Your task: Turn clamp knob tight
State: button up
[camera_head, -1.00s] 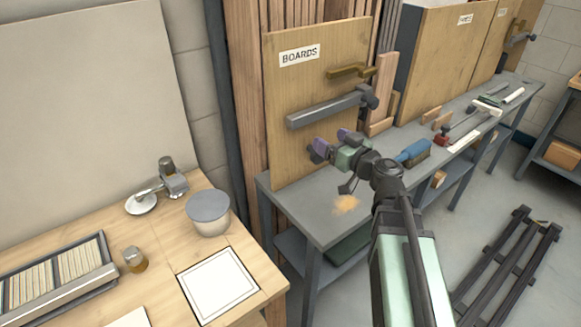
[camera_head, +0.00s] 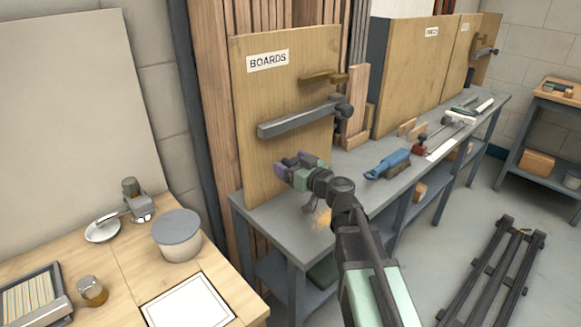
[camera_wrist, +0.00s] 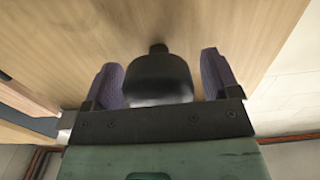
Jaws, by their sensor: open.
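A clamp with a long grey bar (camera_head: 300,121) sits against the wooden panel labelled BOARDS (camera_head: 267,165). A dark knob (camera_head: 345,109) is at the bar's right end. My gripper (camera_head: 290,163), with purple fingers, is below the bar, in front of the panel's lower part, apart from that knob. In the wrist view its two fingers (camera_wrist: 162,78) stand apart. A dark rounded piece with a short stem (camera_wrist: 158,72) shows between them against pale wood. I cannot tell whether it is a clamp knob, or whether the fingers touch it.
A brass-coloured handle (camera_head: 322,77) is above the bar. A pale wooden table (camera_head: 110,275) at left carries a lidded tub (camera_head: 177,237). A dark rack (camera_head: 490,275) stands on the floor.

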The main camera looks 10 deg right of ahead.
jog(key=shift+w+a, duration=0.15)
jog(key=shift+w, duration=0.15)
jog(key=shift+c, duration=0.5)
jog(key=c, duration=0.8)
